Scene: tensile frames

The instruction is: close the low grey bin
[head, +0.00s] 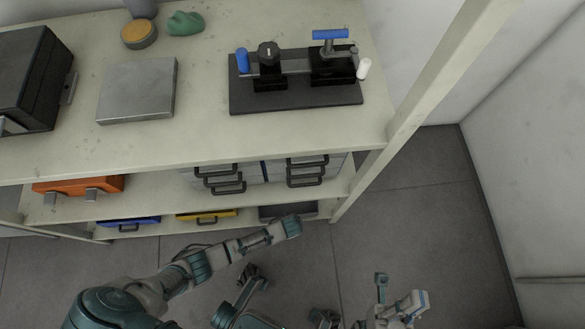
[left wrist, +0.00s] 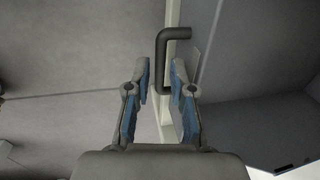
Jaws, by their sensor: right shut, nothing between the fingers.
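The low grey bin (head: 275,212) is at the right end of the bottom shelf in the head view, partly covered by my left arm. How far it stands out is hard to tell. In the left wrist view, my left gripper (left wrist: 160,72) is open, fingers apart. A dark bent handle (left wrist: 176,34) shows between and beyond its fingertips, with a grey panel to the right; contact cannot be told. In the head view the left fingers are hidden behind the wrist. My right gripper (head: 408,304) is shut and empty, low over the floor, right of the bin.
A blue bin (head: 129,222) and a yellow bin (head: 207,215) share the bottom shelf. Several handled drawers (head: 225,178) and an orange bin (head: 78,186) are above. A shelf post (head: 372,172) stands right of the grey bin. The floor (head: 425,205) at right is clear.

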